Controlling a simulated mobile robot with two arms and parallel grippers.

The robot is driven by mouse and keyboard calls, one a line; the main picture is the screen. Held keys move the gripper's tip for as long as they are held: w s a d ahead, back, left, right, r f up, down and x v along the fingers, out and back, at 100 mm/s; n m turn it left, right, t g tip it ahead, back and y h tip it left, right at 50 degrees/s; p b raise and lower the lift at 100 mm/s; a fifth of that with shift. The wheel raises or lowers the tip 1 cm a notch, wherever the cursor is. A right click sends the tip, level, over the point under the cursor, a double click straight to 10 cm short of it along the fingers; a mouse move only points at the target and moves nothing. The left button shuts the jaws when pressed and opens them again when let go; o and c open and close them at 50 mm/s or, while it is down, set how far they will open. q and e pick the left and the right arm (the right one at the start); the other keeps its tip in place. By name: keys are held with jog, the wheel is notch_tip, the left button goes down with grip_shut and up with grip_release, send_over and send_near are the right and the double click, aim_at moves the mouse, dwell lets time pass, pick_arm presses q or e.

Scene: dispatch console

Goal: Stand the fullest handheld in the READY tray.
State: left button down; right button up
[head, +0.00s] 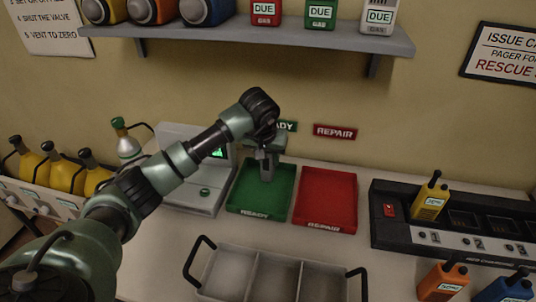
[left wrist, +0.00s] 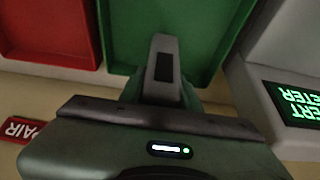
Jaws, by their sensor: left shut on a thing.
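The green READY tray (head: 245,202) lies on the table beside the red tray; it also fills the top middle of the left wrist view (left wrist: 120,30). My left gripper (head: 267,170) points down over the back part of this tray, and shows in the left wrist view (left wrist: 163,75). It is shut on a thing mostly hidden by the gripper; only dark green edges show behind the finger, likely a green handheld. A yellow handheld (head: 430,203) stands in the charger. An orange handheld (head: 442,282) and a blue handheld (head: 508,290) stand at the front right. Their charge levels are unreadable.
The red REPAIR tray (head: 325,200) is right of READY. A grey meter (head: 200,195) stands close on its left. The black charger (head: 470,235) is at right. A grey divided bin (head: 270,275) lies in front. A shelf (head: 250,36) hangs above.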

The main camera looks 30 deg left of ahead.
pick_arm(q)
jog(key=shift+f, duration=0.15)
jog(key=c, duration=1)
grip_release()
jog(key=shift+r, duration=0.3)
jog(key=b+v, duration=0.2)
jog(key=v, duration=1)
jog(key=shift+f, duration=0.1)
